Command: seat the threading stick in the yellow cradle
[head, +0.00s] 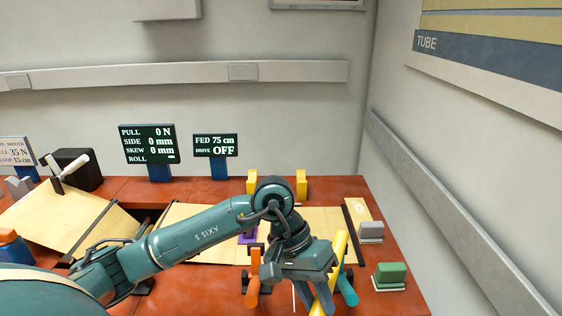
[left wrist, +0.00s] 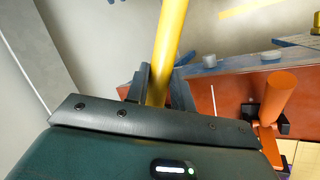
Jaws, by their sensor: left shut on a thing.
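The threading stick, a yellow rod, shows in the head view (head: 341,246) and in the left wrist view (left wrist: 169,42). My left gripper (head: 326,282) is shut on it near the front right of the table. In the left wrist view the rod stands between the two dark fingers of the gripper (left wrist: 160,88). Two yellow posts (head: 251,182) (head: 301,184), which look like the yellow cradle, stand apart at the back of the table. The held stick is well in front of them and not touching them. The arm hides part of the table between.
An orange handle (head: 252,292) sits in a black holder beside the gripper; it also shows in the left wrist view (left wrist: 279,96). A teal cylinder (head: 346,289) is just right of the stick. Green (head: 390,275) and grey (head: 371,231) blocks stand at the right edge, near the wall.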

